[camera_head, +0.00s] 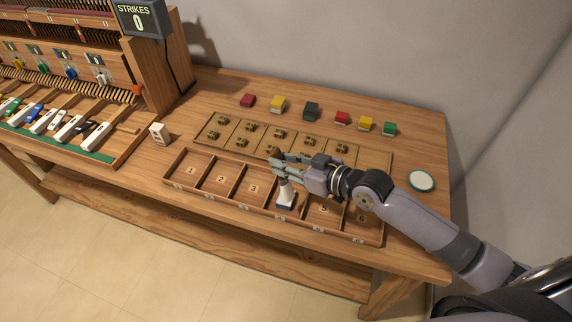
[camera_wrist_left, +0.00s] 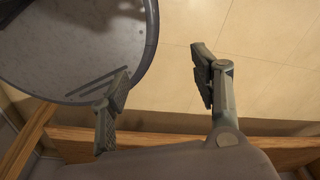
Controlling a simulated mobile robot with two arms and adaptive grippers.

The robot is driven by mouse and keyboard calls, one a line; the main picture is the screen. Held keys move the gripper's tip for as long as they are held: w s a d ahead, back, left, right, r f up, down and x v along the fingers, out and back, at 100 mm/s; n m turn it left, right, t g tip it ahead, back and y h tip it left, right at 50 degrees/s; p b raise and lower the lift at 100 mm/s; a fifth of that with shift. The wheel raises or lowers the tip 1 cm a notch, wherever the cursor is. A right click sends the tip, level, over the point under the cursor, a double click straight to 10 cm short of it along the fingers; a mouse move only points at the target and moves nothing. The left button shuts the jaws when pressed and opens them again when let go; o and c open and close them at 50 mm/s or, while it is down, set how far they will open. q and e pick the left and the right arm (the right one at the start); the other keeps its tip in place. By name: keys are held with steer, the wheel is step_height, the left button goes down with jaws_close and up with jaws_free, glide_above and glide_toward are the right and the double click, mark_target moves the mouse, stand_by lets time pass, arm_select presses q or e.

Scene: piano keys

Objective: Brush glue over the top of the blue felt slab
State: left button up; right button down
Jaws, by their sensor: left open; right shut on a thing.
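My right gripper (camera_head: 284,167) is shut on a brush-like tool (camera_head: 286,190) with a dark reddish top and a pale, flared lower part. The tool points down into the tray section right of number 3. A blue slab (camera_head: 285,206) shows at its lower end, mostly covered by it; I cannot tell whether they touch. A round white dish with a green rim (camera_head: 421,180) stands at the table's right end; its content is not clear. My left gripper (camera_wrist_left: 161,66) is open and empty in the left wrist view, over the floor, and outside the head view.
The numbered wooden tray (camera_head: 208,193) lies along the table's front. Behind it is a board with brass pieces (camera_head: 211,126). Several coloured blocks (camera_head: 278,103) stand at the back. A small white box (camera_head: 159,133) is left, near the keyboard (camera_head: 95,137) and strikes sign (camera_head: 140,18).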

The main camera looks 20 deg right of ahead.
mark_target(277, 152)
steer(key=shift+r+p, duration=0.35)
steer(key=shift+r, duration=0.35)
steer(key=shift+a+r+p, duration=0.1)
steer(key=shift+r+p, duration=0.55)
steer(key=shift+r, duration=0.35)
steer(key=shift+s, duration=0.1)
arm_select(q)
steer(key=s+r, duration=0.2)
steer(key=shift+s+d+r, duration=0.1)
steer(key=shift+s+r, duration=0.3)
steer(key=shift+w, duration=0.25)
